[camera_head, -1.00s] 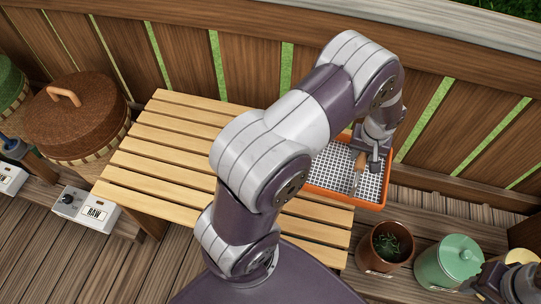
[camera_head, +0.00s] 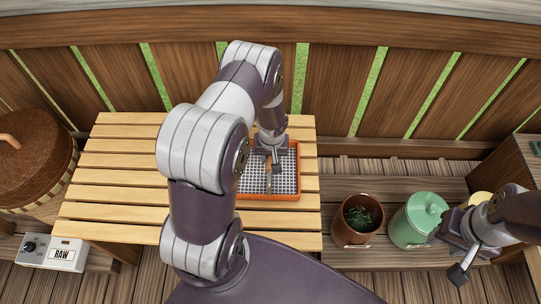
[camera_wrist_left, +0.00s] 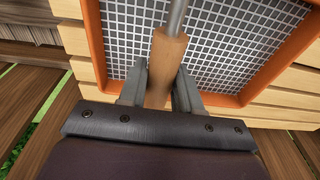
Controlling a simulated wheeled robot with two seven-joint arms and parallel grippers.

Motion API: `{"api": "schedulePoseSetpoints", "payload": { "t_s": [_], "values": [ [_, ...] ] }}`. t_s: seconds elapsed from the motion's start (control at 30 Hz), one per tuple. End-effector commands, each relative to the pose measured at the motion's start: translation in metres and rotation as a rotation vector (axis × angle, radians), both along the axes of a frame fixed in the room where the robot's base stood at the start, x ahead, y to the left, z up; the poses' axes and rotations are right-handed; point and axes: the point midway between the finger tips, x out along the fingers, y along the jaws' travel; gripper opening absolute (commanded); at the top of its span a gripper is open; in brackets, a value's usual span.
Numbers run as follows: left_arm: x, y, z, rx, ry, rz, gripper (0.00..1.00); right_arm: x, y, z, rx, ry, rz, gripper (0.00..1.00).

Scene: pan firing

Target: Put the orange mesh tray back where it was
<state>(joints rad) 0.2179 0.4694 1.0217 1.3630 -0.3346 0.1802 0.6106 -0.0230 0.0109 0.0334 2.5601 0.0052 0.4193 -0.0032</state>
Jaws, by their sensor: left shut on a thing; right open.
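The orange mesh tray (camera_head: 297,190) has an orange rim and a grey wire grid. In the head view it appears over the right part of the slatted wooden bench; whether it touches the slats I cannot tell. My left gripper (camera_head: 272,160) is above the tray. In the left wrist view its fingers are shut on a wooden handle (camera_wrist_left: 168,58) with a metal rod, which crosses the mesh (camera_wrist_left: 225,45). How the handle joins the tray is hidden. My right gripper (camera_head: 456,258) is open and empty at the lower right, by the green pot.
The slatted bench (camera_head: 120,160) is bare to the left. Right of it stand a brown pot with green bits (camera_head: 345,232) and a green lidded pot (camera_head: 412,232). A box marked RAW (camera_head: 50,254) and a round brown lidded container (camera_head: 30,165) are at left. A fence stands behind.

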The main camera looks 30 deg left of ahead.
Motion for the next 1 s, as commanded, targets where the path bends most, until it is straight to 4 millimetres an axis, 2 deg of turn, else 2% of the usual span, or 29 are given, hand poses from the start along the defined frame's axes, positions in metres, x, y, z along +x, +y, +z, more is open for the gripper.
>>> {"api": "schedulePoseSetpoints", "payload": {
  "t_s": [0.23, 0.27, 0.33, 0.6, 0.7, 0.77, 1.0],
  "values": [
    [0.000, 0.000, -0.003, 0.000, -0.001, 0.000, 0.00, 0.000, 0.000, -0.004, 0.000, 0.000, 0.000, 0.41],
    [0.000, 0.000, -0.003, 0.000, 0.000, 0.000, 0.36, 0.000, 0.000, -0.003, 0.000, 0.000, 0.000, 0.41],
    [0.000, 0.000, -0.001, 0.000, 0.000, 0.000, 0.59, 0.000, 0.000, -0.002, 0.000, 0.000, 0.000, 0.41],
    [0.000, 0.000, 0.000, 0.000, 0.000, 0.000, 0.59, 0.000, 0.000, -0.001, 0.000, 0.000, 0.000, 0.41],
    [0.000, 0.000, 0.007, 0.000, -0.001, 0.000, 0.59, 0.000, 0.000, 0.003, 0.000, 0.000, 0.000, 0.41],
    [0.000, -0.001, 0.016, 0.001, -0.003, 0.000, 0.59, 0.000, 0.000, 0.005, 0.000, 0.000, 0.000, 0.41],
    [-0.006, -0.006, 0.078, 0.002, -0.005, 0.000, 0.59, 0.000, 0.000, 0.015, 0.000, 0.000, 0.000, 0.41]
  ]
}}
